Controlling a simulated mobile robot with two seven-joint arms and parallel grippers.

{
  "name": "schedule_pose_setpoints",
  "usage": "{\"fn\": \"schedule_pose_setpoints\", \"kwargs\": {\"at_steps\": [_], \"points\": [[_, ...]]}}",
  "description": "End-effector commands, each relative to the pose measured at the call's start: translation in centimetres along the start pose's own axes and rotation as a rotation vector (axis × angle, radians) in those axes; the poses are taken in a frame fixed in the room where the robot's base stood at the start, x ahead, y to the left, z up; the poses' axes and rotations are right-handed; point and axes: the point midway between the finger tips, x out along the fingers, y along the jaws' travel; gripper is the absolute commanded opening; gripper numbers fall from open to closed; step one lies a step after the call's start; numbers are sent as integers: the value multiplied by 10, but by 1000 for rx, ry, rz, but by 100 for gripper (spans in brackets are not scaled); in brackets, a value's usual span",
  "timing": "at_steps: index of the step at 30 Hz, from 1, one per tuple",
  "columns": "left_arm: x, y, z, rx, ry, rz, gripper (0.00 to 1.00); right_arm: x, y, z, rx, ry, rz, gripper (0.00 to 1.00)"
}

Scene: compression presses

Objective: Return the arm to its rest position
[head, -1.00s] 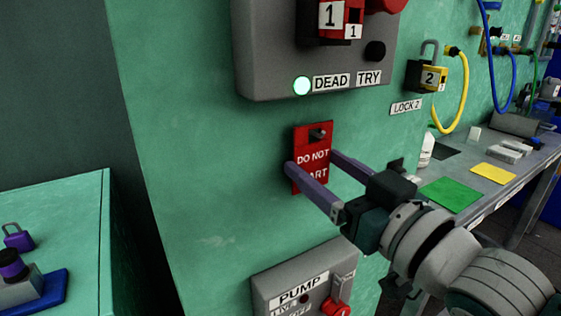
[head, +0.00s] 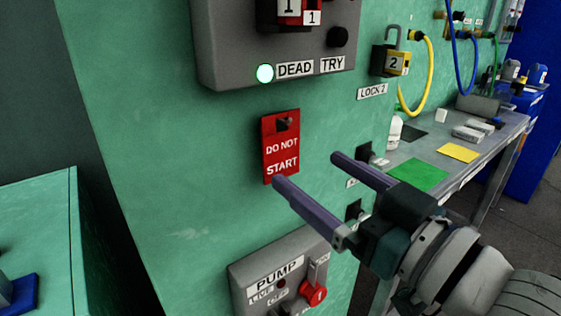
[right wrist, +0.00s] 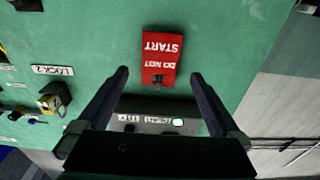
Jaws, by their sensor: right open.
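My right gripper (head: 306,172) is open and empty in the head view, in front of the green panel. Its two purple fingers are spread apart, and the nearer fingertip lies just below and right of the red DO NOT START tag (head: 281,147). The tag hangs on a dark peg on the panel. In the right wrist view the tag (right wrist: 161,50) appears upside down, beyond the open fingertips (right wrist: 160,75) and apart from them. My left gripper is not in view.
A grey box (head: 275,50) with a lit green lamp is above the tag, and a PUMP switch box (head: 280,268) with a red knob is below. A padlock marked 2 (head: 392,61) hangs at right. A bench (head: 480,165) stands behind my right arm.

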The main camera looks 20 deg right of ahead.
Motion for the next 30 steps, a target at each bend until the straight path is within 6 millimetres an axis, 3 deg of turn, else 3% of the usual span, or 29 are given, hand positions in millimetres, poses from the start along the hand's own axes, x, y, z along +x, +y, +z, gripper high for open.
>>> {"fn": "schedule_pose_setpoints", "kwargs": {"at_steps": [6, 11, 17, 23, 30], "points": [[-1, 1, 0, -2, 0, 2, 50, -33, 0, 0, -1, -1, 1, 100], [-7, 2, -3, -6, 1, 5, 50, -42, 0, -2, 0, -35, 16, 100], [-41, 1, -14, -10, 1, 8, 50, -54, 1, -5, 7, -320, 118, 100], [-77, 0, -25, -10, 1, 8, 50, -108, -7, -7, 28, -748, 197, 100], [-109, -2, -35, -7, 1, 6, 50, -190, -29, -29, 66, -1166, 199, 100]]}}
